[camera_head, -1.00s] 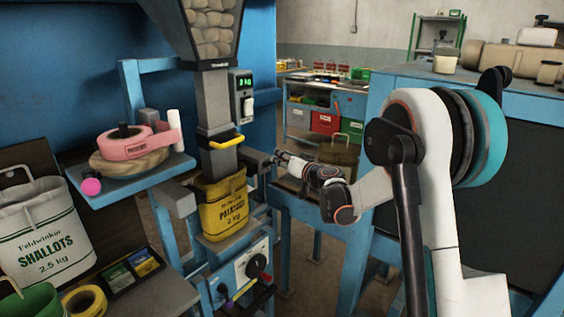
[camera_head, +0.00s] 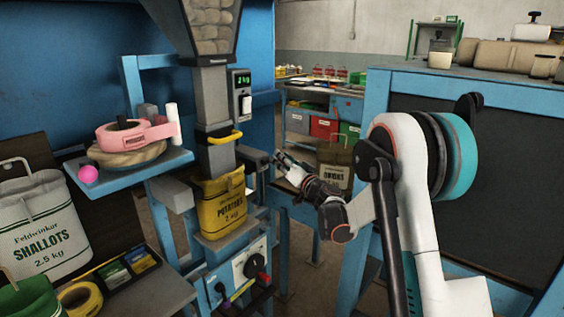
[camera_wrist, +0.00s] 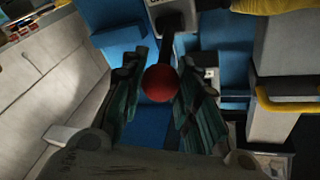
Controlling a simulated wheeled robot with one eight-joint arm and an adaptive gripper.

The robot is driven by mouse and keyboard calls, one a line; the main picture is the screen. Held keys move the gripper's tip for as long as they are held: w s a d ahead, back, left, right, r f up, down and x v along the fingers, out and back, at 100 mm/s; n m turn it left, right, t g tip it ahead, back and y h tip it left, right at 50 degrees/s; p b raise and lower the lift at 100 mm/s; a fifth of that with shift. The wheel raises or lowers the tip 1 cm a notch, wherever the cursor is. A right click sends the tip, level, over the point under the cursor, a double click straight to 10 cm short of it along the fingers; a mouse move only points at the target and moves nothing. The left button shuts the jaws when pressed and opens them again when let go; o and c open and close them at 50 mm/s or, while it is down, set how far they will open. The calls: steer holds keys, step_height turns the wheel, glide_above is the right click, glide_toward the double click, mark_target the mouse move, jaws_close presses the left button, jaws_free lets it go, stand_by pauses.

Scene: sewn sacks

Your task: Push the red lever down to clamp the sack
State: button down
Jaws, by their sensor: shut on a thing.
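The red lever's round knob (camera_wrist: 160,83) sits between my fingers in the wrist view, with its dark shaft running up from it. My gripper (camera_wrist: 162,80) is shut on this knob. In the head view my gripper (camera_head: 278,162) is at the right end of the grey clamp bar (camera_head: 252,158), and the knob is hidden there. The yellow potato sack (camera_head: 222,204) hangs upright under the grey filling spout (camera_head: 212,100), left of my gripper. The yellow handle (camera_head: 222,138) crosses the spout just above the sack.
A control panel (camera_head: 250,265) with a red-and-black knob is below the sack. A blue shelf (camera_head: 130,172) with pink tape stands to the left. A white shallots sack (camera_head: 42,225) is at far left. A dark sack (camera_head: 335,167) stands behind my gripper.

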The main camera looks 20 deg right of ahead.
steer(key=c, duration=1.7)
jaws_free()
steer(key=shift+d+f, duration=0.15)
steer(key=shift+d, duration=0.1)
steer(key=o, duration=0.5)
steer(key=shift+s+d, duration=0.1)
steer(key=shift+d, duration=0.1)
steer(key=shift+a, duration=0.1)
steer(key=shift+a, duration=0.1)
steer(key=v, duration=1.2)
steer(key=shift+a, duration=0.1)
